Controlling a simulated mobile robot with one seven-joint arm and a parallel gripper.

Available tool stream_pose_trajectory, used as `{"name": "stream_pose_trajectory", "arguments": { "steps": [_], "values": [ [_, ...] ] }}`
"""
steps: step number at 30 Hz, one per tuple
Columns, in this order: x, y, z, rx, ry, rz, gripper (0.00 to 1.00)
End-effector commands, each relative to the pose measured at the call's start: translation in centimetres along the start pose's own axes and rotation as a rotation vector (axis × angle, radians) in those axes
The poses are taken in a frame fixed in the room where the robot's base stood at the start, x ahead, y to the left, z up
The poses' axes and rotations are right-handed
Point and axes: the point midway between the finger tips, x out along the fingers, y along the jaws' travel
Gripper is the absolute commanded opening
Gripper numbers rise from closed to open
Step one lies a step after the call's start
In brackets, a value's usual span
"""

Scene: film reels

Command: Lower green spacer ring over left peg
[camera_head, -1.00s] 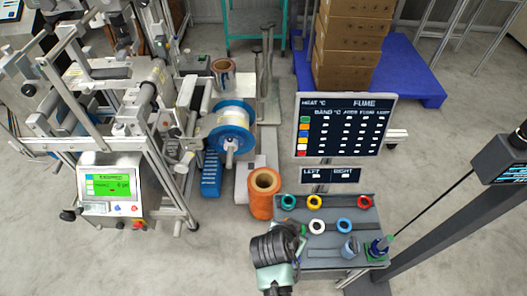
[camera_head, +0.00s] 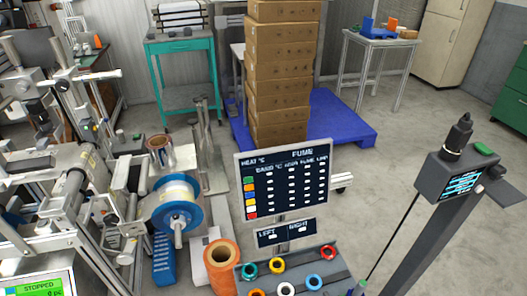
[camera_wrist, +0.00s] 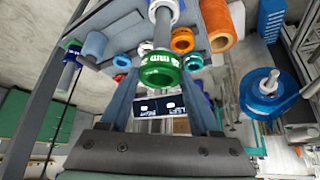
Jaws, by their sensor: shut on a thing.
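The green spacer ring (camera_wrist: 161,72) is between the two fingertips of my gripper (camera_wrist: 162,84) in the wrist view, and the gripper is shut on it. A grey upright peg (camera_wrist: 163,32) with a wide pale collar lines up with the ring in that view. I cannot tell whether the ring is around the peg's tip or only in front of it. Another peg (camera_wrist: 70,58) with green and blue parts stands at the left of the wrist view. The head view does not show my gripper, the green ring or the near peg.
A dark post (camera_head: 425,225) stands at right.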

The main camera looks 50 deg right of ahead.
Motion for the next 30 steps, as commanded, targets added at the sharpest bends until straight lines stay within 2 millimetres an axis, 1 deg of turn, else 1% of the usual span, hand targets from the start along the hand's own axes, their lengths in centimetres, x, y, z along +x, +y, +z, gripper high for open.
{"name": "stream_pose_trajectory", "arguments": {
  "steps": [19,30],
  "values": [
    [0.00,-0.02,0.04,0.000,0.000,0.000,0.05],
    [0.84,-0.04,0.56,0.000,0.001,0.000,0.05]
  ]
}}
